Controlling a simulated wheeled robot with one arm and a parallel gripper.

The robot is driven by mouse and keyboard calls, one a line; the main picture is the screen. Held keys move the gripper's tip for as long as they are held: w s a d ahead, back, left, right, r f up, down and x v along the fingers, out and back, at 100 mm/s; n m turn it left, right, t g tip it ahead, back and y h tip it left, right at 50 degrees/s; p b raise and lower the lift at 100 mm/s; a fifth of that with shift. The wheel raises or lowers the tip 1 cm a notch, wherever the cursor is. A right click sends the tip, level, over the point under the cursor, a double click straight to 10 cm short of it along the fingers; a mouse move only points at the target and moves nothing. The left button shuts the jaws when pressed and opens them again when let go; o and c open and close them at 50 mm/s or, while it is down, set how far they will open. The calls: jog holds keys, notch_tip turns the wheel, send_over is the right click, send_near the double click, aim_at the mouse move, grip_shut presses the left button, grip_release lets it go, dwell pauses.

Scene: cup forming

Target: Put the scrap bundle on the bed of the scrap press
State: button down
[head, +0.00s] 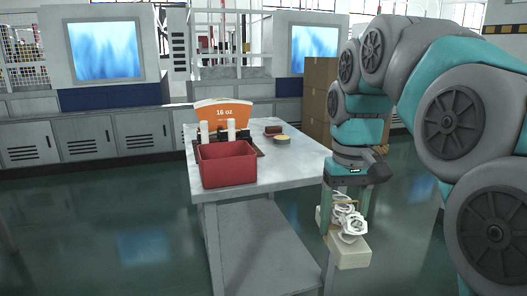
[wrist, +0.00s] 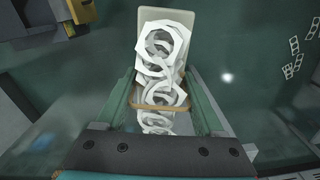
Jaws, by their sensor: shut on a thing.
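The scrap bundle (head: 348,219) is a tangle of white rings with a tan band around it, lying along a pale cream base (head: 350,254). It also shows in the wrist view (wrist: 160,52), running away from the jaws. My gripper (head: 344,204) points down, with its green fingers on either side of the bundle. In the wrist view, my gripper (wrist: 160,106) is shut on the bundle near its banded part. The bundle hangs above the floor, just right of the table's front right corner. I cannot make out a scrap press for certain.
Cardboard boxes (head: 318,90) are stacked behind. A yellow-and-grey object (wrist: 72,15) shows at the wrist view's upper left. Green floor (head: 100,230) is open at left.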

jog(key=w+f+m, duration=0.2)
jog(key=w+f, duration=0.5)
jog(key=w, duration=0.4)
jog(key=w+f+m, duration=0.2)
jog(key=w+f, duration=0.6)
jog(key=w, duration=0.3)
jog(key=s+f+n, duration=0.1)
jog(key=s+f, duration=0.3)
jog(key=f, duration=0.5)
jog(key=s+f+n, duration=0.2)
jog(key=s+f, duration=0.2)
jog(key=f, duration=0.4)
jog(key=shift+d+f, duration=0.2)
jog(key=shift+f, duration=0.15)
